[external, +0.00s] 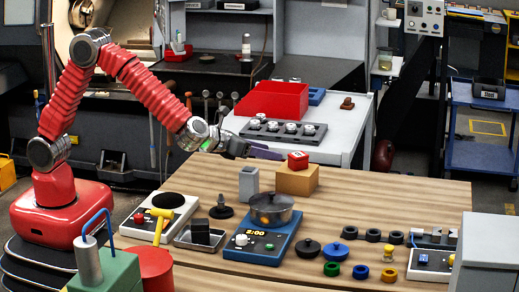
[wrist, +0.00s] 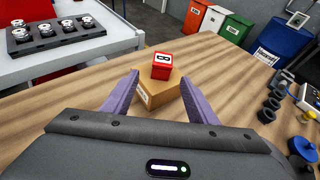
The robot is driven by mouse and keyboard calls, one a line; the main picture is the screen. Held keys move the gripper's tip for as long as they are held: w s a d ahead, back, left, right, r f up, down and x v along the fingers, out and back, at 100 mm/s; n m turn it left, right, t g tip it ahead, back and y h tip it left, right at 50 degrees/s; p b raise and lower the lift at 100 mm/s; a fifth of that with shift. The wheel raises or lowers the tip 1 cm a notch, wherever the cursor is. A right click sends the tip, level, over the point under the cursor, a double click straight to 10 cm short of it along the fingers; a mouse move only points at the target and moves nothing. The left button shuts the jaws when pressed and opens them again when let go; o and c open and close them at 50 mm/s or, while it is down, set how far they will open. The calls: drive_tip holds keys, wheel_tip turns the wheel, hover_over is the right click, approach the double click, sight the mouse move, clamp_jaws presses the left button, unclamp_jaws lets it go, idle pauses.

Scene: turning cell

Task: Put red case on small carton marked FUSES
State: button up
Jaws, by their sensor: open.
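The small carton (external: 297,179) is a tan box on the wooden table; a white label shows on its side in the wrist view (wrist: 146,97), too small to read. The red case (external: 298,160) rests on top of the carton, upright, with a white label, and shows clearly in the wrist view (wrist: 162,66). My gripper (external: 278,154) is just left of the red case in the external view. In the wrist view its purple fingers (wrist: 161,92) are spread apart, with nothing between the tips touching the case.
A grey open block (external: 249,184) stands left of the carton. A pot (external: 271,208) sits on a blue cooker (external: 262,238) in front. Knobs and rings lie at the right. A white bench (external: 345,130) with a red bin (external: 272,100) stands behind the table.

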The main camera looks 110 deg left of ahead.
drive_tip(key=s+d+r+n+g+h, duration=0.15)
drive_tip(key=s+r+n, duration=0.25)
drive_tip(key=s+n, duration=0.5)
drive_tip(key=s+r+n+g, duration=0.3)
drive_tip(key=s+n, duration=0.2)
drive_tip(key=s, duration=0.8)
drive_tip(key=s+d+f+n+h, duration=0.1)
drive_tip(key=s+d+n+h, duration=0.7)
drive_tip(key=s, duration=1.1)
drive_tip(key=d+n, duration=0.4)
drive_tip(key=d, duration=0.3)
drive_tip(key=shift+d+f+n+t, duration=0.15)
drive_tip(key=shift+d+n+t, duration=0.05)
drive_tip(key=shift+n+t, duration=0.15)
